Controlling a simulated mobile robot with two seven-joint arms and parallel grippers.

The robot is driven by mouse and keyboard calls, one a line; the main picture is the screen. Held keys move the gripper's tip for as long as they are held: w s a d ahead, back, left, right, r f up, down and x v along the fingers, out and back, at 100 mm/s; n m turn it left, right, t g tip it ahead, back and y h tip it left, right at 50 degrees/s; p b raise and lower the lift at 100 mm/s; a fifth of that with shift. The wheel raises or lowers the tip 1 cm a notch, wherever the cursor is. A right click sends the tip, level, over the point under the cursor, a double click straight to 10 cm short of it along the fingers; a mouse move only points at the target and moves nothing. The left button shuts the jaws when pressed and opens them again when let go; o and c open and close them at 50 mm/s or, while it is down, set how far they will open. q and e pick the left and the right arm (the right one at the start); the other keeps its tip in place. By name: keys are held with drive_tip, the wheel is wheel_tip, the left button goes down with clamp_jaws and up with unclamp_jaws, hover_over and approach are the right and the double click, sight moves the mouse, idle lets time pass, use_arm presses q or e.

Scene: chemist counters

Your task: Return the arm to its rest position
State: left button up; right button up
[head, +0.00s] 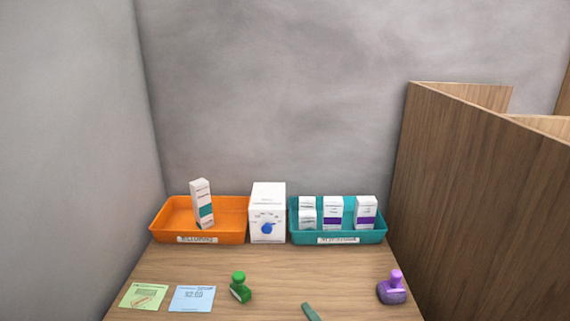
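Neither of my grippers shows in the head view, and no arm shows over the counter. The wooden counter (265,265) stands against a grey wall. An orange tray (160,228) at its back left holds one white box with a teal band (202,204), which stands a little tilted. A teal tray (376,238) at the back right holds several white boxes, two of them with purple bands (333,212). A white box with a blue mark (267,212) stands between the trays.
A green stamp (239,288) and a purple stamp (392,288) stand near the front. A green card (144,296) and a blue card (192,298) lie at front left. A teal-green object (311,312) is cut off below. A wooden partition (475,200) bounds the right.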

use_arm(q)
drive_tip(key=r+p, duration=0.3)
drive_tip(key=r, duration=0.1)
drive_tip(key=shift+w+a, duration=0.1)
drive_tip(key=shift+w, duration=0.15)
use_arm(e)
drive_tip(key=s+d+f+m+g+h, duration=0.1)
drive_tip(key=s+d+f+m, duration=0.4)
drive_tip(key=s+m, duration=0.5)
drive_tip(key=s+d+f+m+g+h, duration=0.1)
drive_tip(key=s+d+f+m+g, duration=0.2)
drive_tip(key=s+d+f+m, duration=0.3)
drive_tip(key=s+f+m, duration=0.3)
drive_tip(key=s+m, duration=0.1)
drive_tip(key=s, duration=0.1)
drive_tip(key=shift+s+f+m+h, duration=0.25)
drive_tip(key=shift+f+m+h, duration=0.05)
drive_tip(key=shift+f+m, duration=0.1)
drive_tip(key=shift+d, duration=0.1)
